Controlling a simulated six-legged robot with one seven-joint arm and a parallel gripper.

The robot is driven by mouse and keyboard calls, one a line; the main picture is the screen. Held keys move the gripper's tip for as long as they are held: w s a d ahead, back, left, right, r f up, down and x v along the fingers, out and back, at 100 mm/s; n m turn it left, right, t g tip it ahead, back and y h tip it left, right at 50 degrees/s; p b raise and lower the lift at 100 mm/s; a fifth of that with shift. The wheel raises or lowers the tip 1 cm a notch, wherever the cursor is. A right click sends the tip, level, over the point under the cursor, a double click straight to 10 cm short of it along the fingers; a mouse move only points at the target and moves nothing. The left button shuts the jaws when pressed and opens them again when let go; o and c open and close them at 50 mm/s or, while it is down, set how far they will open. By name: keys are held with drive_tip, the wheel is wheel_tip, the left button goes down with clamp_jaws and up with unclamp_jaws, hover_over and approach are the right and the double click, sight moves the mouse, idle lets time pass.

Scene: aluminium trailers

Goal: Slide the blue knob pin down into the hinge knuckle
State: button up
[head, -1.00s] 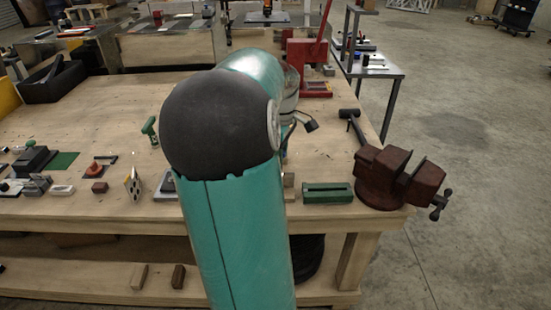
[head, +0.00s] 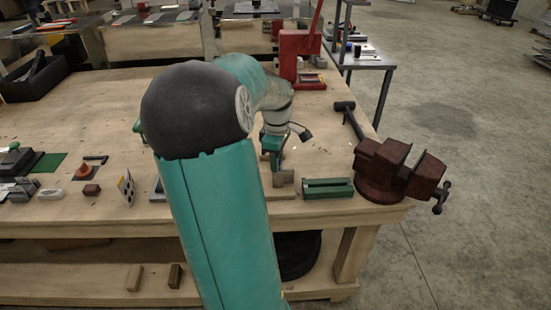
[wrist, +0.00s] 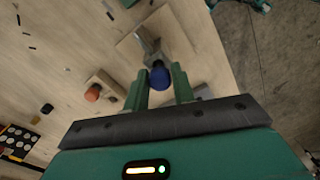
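The blue knob pin (wrist: 159,77) shows in the wrist view between the two green fingers of my gripper (wrist: 160,82). The fingers press against both sides of the knob, so my gripper looks shut on it. A grey metal hinge piece (wrist: 147,40) on a pale wooden board (wrist: 130,45) lies just beyond the knob. The pin's shaft and its exact fit with the knuckle are hidden by the knob. In the head view my gripper (head: 273,158) points down over the bench, partly behind my arm, near a small grey-brown block (head: 283,179).
An orange knob (wrist: 93,93) on a small block is left of the fingers in the wrist view. A green slotted block (head: 327,188), a dark red vise (head: 400,172) and a hammer (head: 350,117) stand right of my gripper. The bench's front edge is close.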

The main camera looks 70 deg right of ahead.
drive_tip(key=o, duration=0.3)
drive_tip(key=shift+s+d, duration=0.1)
drive_tip(key=shift+s, duration=0.1)
drive_tip(key=shift+w, duration=0.1)
wheel_tip(320, 180, up, 12)
